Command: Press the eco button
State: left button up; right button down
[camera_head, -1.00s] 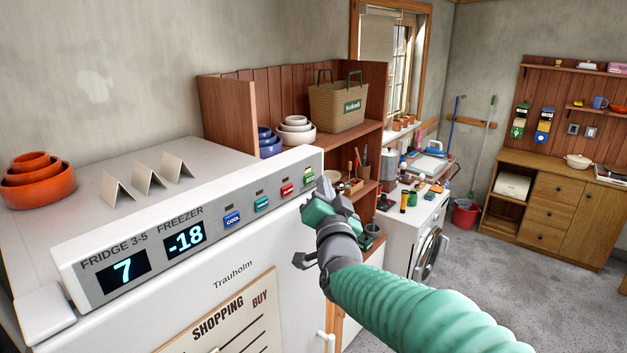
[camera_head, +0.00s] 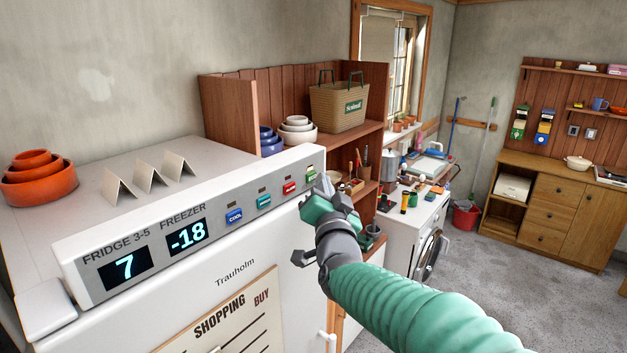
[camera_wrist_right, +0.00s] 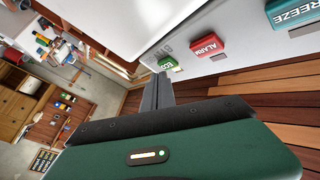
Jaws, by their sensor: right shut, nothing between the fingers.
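The eco button (camera_head: 311,173) is the small green button at the right end of the fridge's control panel. The wrist view shows it (camera_wrist_right: 169,65) with "ECO" on it, just beyond the fingertips and partly hidden by them. My right gripper (camera_head: 322,184) is shut and empty, its tips close to the panel's right end beside the eco button. In the wrist view its dark fingers (camera_wrist_right: 157,92) are together and point toward the button. I cannot tell whether they touch it. My left gripper is not in view.
The red alarm button (camera_head: 290,187), teal freeze button (camera_head: 264,201) and blue cool button (camera_head: 234,216) sit left of it in a row. The panel's displays read 7 and -18. Orange bowls (camera_head: 40,182) and folded cards stand on the fridge top (camera_head: 95,175). A wooden shelf stands behind.

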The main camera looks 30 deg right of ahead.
jog(key=shift+s+a, duration=0.15)
jog(key=shift+a, duration=0.15)
jog(key=s+d+b, duration=0.2)
jog(key=s+b, duration=0.2)
jog(key=s, duration=0.1)
jog(key=shift+s+d, duration=0.25)
jog(key=shift+d, duration=0.05)
jog(key=shift+w, duration=0.15)
dwell(0.3)
dwell(1.5)
